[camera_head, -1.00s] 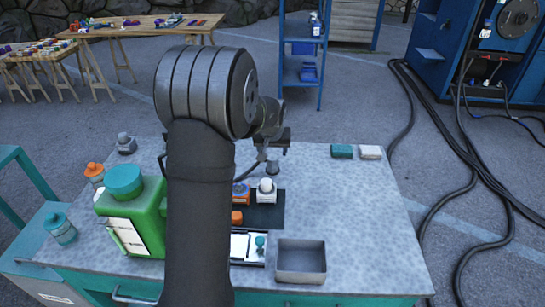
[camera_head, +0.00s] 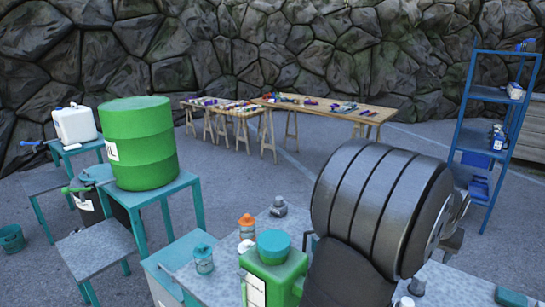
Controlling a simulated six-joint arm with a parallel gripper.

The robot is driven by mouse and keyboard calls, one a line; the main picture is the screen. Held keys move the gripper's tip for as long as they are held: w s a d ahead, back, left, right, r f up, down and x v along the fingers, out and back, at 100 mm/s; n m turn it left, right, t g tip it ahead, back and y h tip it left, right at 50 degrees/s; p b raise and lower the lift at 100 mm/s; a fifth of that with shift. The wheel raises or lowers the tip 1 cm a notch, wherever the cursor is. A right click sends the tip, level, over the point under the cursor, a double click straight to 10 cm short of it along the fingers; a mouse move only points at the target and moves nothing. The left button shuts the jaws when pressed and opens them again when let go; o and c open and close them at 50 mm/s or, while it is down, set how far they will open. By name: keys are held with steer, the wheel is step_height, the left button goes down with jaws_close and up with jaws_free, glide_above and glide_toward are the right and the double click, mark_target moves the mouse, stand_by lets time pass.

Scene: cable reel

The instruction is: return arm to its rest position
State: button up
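My arm (camera_head: 375,210) rises from the bottom edge at the right of the picture, with its large dark grey ribbed joint close to the camera. A small part of my gripper end (camera_head: 453,241) shows past the right side of that joint, over the far part of the grey worktable (camera_head: 440,285). The fingers are hidden or too small to make out, so I cannot tell whether they are open or whether they hold anything.
Beside my arm stand a green container with a teal cap (camera_head: 272,270), an orange-topped bottle (camera_head: 247,227) and a teal-capped jar (camera_head: 203,260). A green drum (camera_head: 139,143) stands on a teal stand at left. A blue shelf (camera_head: 492,130) stands at right; open floor lies between.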

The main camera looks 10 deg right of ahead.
steer(key=x, duration=1.7)
steer(key=shift+f, duration=0.3)
steer(key=shift+r, duration=0.2)
steer(key=v, duration=1.6)
steer(key=x, duration=1.6)
steer(key=shift+f, duration=0.35)
step_height(320, 180, up, 9)
steer(key=shift+r, duration=0.1)
steer(key=s+a+r, duration=1)
steer(key=s+a, duration=0.1)
steer(key=s, duration=0.2)
